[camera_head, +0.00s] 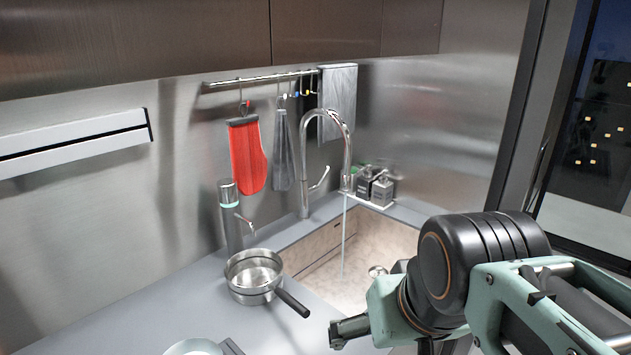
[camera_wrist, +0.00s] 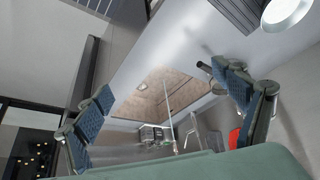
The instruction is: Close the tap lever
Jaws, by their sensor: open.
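The chrome tap (camera_head: 304,165) stands behind the sink, its arched neck bending right. Its lever (camera_head: 320,181) sticks out from the tap body, tilted up to the right. A stream of water (camera_head: 343,235) falls from the spout into the sink (camera_head: 325,265); the stream also shows in the wrist view (camera_wrist: 167,97). My gripper (camera_head: 350,329) is at the front of the sink, well apart from the lever. In the wrist view its two blue-padded fingers (camera_wrist: 168,104) are spread with nothing between them. The lever is too small to make out clearly there.
A steel pan (camera_head: 254,275) with a black handle stands on the counter left of the sink. A slim dispenser (camera_head: 230,215) stands behind it. Soap bottles (camera_head: 380,188) stand right of the tap. A red mitt (camera_head: 247,157) and grey cloths hang from the rail (camera_head: 260,79).

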